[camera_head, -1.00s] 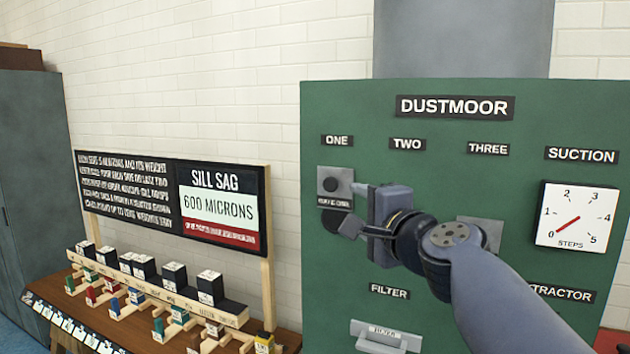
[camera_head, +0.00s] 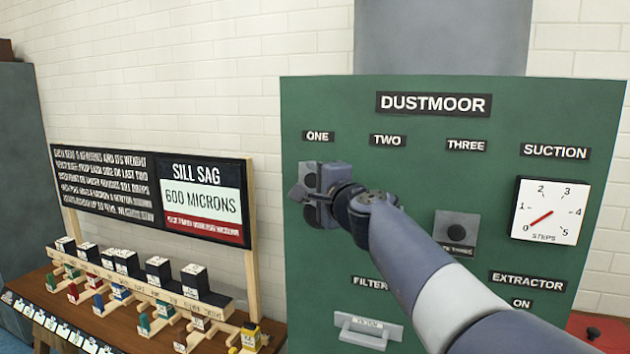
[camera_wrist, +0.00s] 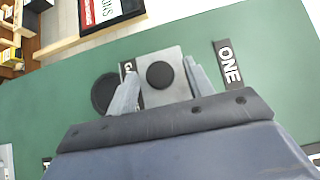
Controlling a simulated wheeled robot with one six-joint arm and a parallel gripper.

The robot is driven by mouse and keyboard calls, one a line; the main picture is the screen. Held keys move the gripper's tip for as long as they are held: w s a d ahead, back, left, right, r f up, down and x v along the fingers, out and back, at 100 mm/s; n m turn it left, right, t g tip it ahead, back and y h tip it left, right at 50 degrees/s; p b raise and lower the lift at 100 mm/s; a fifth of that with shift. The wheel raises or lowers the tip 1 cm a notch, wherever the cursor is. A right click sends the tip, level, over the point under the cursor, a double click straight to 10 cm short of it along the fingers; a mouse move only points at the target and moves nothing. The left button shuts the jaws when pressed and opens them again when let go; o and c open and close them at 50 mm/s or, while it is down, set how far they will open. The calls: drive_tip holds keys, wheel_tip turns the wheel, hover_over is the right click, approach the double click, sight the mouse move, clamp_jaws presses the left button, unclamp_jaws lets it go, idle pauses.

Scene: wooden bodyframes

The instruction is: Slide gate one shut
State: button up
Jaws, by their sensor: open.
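Gate one is a grey plate (camera_head: 308,174) with a black knob (camera_wrist: 160,74), under the ONE label (camera_wrist: 228,64) on the green Dustmoor panel (camera_wrist: 60,105). In the wrist view a round black opening (camera_wrist: 104,92) shows uncovered beside the plate, on the side away from the label. My gripper (camera_wrist: 162,90) is open in front of gate one. Its fingers show on either side of the plate and knob; I cannot tell whether they touch. In the head view my gripper (camera_head: 312,196) hides most of the gate.
Gate three (camera_head: 456,233) is a grey plate with a knob, to the right. My arm hides gate two. A filter handle (camera_head: 368,330) juts out below, and the suction dial (camera_head: 549,212) points near 0. A wooden bench (camera_head: 120,312) with blocks stands at the left.

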drive_tip(key=shift+c, duration=0.4)
clamp_jaws()
